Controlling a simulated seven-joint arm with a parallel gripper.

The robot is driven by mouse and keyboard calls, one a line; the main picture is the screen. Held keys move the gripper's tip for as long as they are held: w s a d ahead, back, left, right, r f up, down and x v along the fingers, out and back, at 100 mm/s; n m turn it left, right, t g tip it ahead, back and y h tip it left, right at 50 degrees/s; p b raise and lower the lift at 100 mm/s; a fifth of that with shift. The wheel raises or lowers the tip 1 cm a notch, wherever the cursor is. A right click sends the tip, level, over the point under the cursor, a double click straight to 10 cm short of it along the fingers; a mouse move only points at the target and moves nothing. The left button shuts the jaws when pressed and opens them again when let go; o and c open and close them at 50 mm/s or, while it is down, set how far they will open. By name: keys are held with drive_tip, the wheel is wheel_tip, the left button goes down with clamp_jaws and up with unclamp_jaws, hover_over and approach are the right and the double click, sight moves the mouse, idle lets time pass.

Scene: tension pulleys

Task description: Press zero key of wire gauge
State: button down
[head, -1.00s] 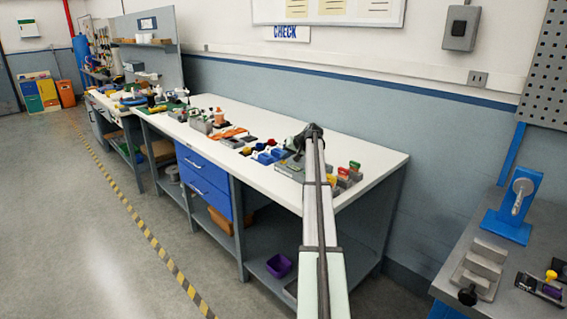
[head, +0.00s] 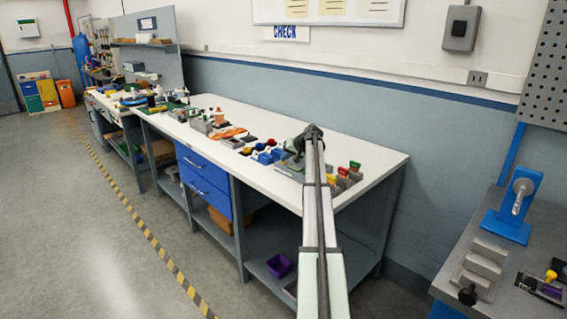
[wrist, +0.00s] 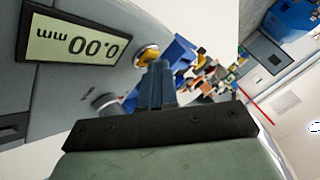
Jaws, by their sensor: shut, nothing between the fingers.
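The wire gauge is a grey box (wrist: 85,90) that fills the left of the wrist view. Its display (wrist: 72,45) reads 0.00 mm, upside down in the picture. A yellow round key (wrist: 147,56) sits on the gauge beside the display. My gripper (wrist: 158,68) is shut and empty, with its fingertips right by the yellow key; I cannot tell whether they touch it. In the head view the gauge (head: 288,171) stands near the right end of the white bench, mostly hidden by my arm.
A grey cylindrical part (wrist: 106,102) lies close to the fingers. Blue blocks (head: 266,155) and other small parts stand to the left on the white bench (head: 335,142). Grey blocks with coloured tops (head: 349,172) stand to the right. The bench's back strip is clear.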

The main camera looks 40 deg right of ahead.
sight(286, 162)
drive_tip(key=shift+r, duration=0.8)
drive_tip(key=shift+r, duration=0.15)
drive_tip(key=shift+r, duration=2.4)
